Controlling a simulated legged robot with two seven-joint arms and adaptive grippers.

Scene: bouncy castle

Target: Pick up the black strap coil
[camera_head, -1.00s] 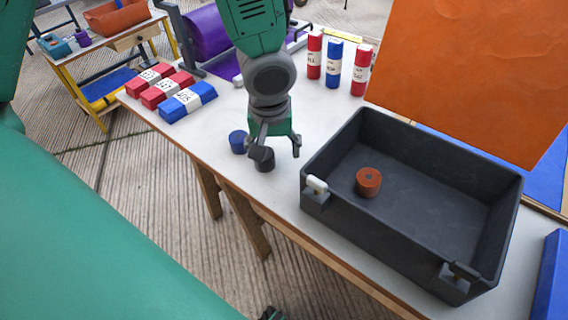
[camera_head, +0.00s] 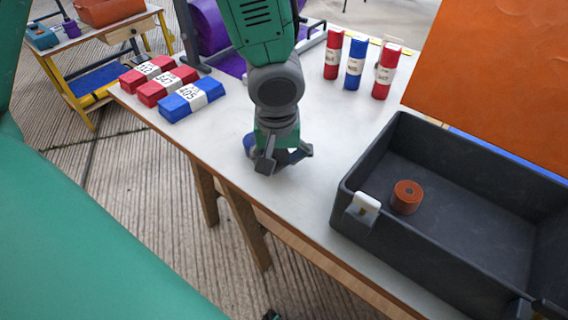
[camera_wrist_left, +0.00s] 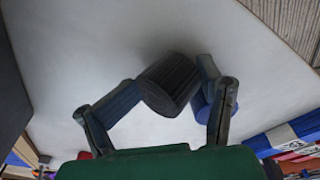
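The black strap coil (camera_wrist_left: 170,82) lies on the white table between the two fingers of my left gripper (camera_wrist_left: 170,85) in the left wrist view. The fingers are spread, one on each side of the coil; I cannot tell whether they touch it. In the head view my left gripper (camera_head: 285,160) is low over the table near its front edge and largely hides the coil. A blue coil (camera_head: 249,143) sits close behind the gripper, and beside the right finger in the wrist view (camera_wrist_left: 201,106). My right gripper is not in view.
A dark grey bin (camera_head: 460,250) stands to the right, holding an orange-brown coil (camera_head: 407,197). Red and blue labelled blocks (camera_head: 192,99) lie at the left. Three labelled cylinders (camera_head: 355,64) stand at the back. Table between gripper and bin is clear.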

